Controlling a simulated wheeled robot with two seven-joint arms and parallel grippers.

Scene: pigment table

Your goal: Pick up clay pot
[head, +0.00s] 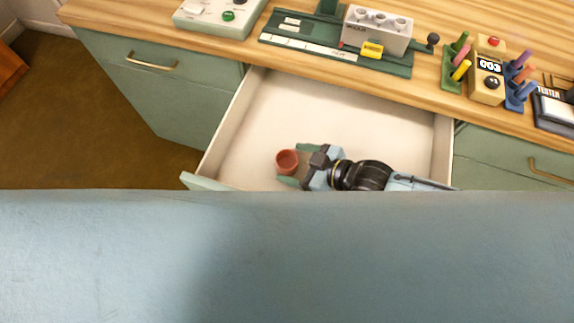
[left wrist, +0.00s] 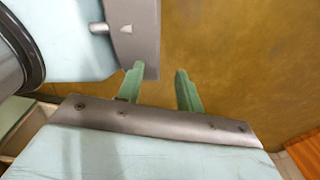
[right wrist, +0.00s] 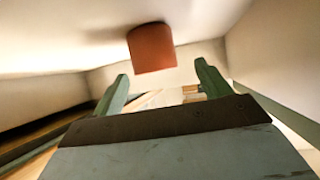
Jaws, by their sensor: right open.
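The clay pot (head: 287,161) is small and reddish-brown and stands in the open drawer, near its front left part in the head view. My right gripper (head: 291,166) reaches into the drawer from the right and is close to the pot. In the right wrist view the pot (right wrist: 151,48) shows beyond the fingertips, between their lines, and the right gripper (right wrist: 160,78) is open with nothing between its fingers. My left gripper (left wrist: 158,72) is open and empty above the brown floor in the left wrist view. It does not show in the head view.
The drawer (head: 228,122) is pulled out, with pale walls around my right gripper; the rest of its floor is clear. The wooden worktop (head: 130,18) above holds a grey mould block (head: 378,32), a counter box (head: 487,75), coloured pegs (head: 460,62) and a white switch box (head: 215,15).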

